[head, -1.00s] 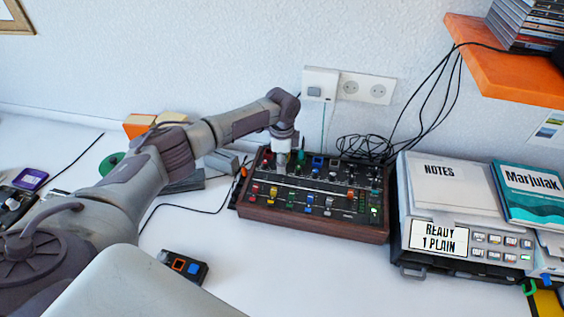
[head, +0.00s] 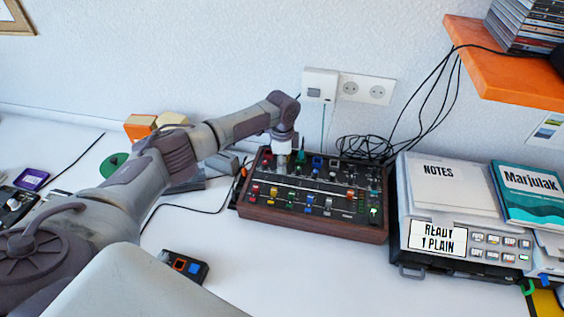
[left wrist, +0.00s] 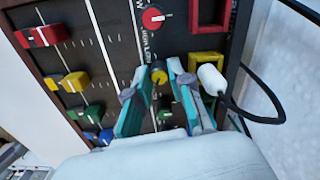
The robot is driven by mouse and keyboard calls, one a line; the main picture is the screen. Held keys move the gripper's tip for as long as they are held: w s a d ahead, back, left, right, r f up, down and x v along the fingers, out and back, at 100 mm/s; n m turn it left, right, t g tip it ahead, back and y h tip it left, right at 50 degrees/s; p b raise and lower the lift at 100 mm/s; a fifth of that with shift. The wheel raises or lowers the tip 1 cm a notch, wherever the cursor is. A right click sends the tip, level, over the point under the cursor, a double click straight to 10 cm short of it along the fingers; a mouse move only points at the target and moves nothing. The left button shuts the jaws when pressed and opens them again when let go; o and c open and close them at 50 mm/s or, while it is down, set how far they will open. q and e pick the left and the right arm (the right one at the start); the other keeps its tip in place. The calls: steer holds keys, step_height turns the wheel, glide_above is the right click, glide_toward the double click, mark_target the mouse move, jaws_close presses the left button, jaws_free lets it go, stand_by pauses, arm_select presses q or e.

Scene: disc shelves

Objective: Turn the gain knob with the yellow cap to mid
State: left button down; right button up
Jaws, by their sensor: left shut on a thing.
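The mixer (head: 318,216) has a wooden edge and a dark panel of knobs and coloured sliders, and lies on the white table. My left gripper (head: 282,168) points down at its back left part. In the left wrist view the knob with the yellow cap (left wrist: 159,76) sits between the two teal fingers of my left gripper (left wrist: 162,96), which is shut on it. The fingers hide its sides, and I cannot read its pointer or the marks around it. My right gripper is not in view.
In the left wrist view a red knob (left wrist: 153,18), a yellow frame (left wrist: 207,58) and a white plug (left wrist: 211,79) with a black cable are close by. A printer-like device (head: 405,243) stands right of the mixer. A small box with buttons (head: 185,267) lies in front.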

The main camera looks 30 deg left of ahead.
arm_select(q)
steer(key=shift+r+n+p, duration=0.15)
steer(key=shift+n+p, duration=0.75)
steer(key=shift+n, duration=0.2)
steer(key=n+p, duration=0.2)
steer(key=n, duration=0.1)
steer(key=shift+n, duration=0.3)
steer(key=n+p, duration=0.3)
steer(key=n, duration=0.3)
steer(key=shift+p, duration=0.3)
steer(key=n+p, duration=0.1)
steer(key=n, duration=0.4)
steer(key=shift+w+n+p, duration=0.1)
steer(key=shift+n+p, duration=0.3)
steer(key=n+p, duration=0.1)
steer(key=n, duration=0.4)
steer(key=shift+a+n, duration=0.15)
steer(key=shift+n, duration=0.15)
steer(key=c, duration=1.3)
jaws_free()
